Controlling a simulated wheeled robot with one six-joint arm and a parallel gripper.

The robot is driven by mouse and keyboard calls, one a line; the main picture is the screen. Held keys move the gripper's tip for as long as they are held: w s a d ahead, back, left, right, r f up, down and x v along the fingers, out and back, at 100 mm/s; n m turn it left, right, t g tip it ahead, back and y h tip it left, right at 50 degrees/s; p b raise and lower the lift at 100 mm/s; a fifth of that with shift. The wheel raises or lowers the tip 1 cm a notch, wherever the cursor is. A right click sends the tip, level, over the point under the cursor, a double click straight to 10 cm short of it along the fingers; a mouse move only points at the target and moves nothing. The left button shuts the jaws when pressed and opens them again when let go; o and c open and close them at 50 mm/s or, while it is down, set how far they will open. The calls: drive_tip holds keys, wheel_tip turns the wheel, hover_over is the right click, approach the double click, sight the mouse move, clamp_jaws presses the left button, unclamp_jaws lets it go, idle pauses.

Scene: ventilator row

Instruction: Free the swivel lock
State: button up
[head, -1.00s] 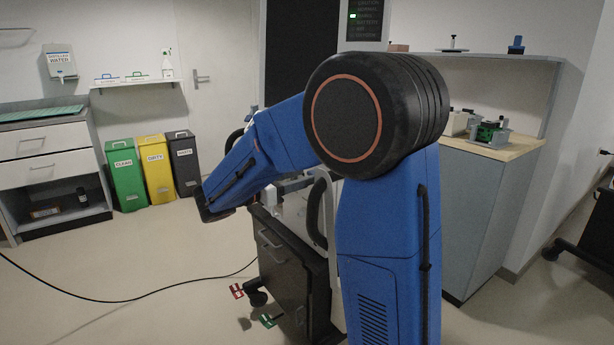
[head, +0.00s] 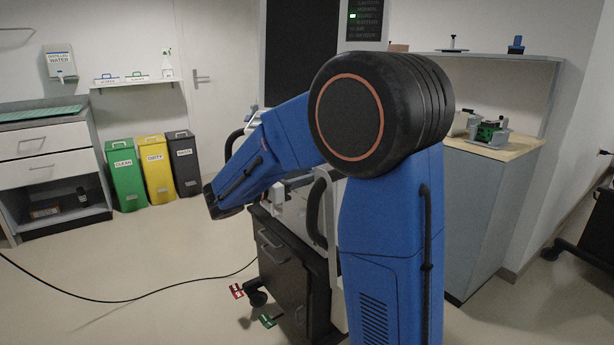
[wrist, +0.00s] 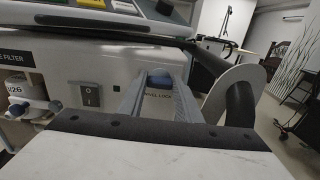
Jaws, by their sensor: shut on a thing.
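In the wrist view, a small blue part (wrist: 160,79) sits on the pale front panel of the ventilator (wrist: 85,65), just above a label (wrist: 158,95) that seems to read "SWIVEL LOCK". My gripper (wrist: 161,82) has its two grey ribbed fingers on either side of this part and is shut on it. The fingers hide the part's sides, and its lower edge is hard to make out. In the head view, my blue arm covers most of the ventilator cart (head: 290,275), and my gripper is hidden.
A rocker switch (wrist: 91,95) is left of my fingers. A dark handle (wrist: 240,105) with a pale disc stands close on the right. The cart has a red pedal (head: 237,290) and a green pedal (head: 268,320). A black cable (head: 130,300) crosses the open floor at left.

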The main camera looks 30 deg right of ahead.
drive_tip(key=shift+m, duration=0.3)
drive_tip(key=shift+s+f+m, duration=0.15)
drive_tip(key=shift+m, duration=4.15)
drive_tip(key=shift+s+f+m, duration=0.1)
drive_tip(key=shift+m, duration=4.2)
drive_tip(key=o, duration=1)
drive_tip(key=shift+o, duration=0.2)
drive_tip(key=shift+a, duration=0.1)
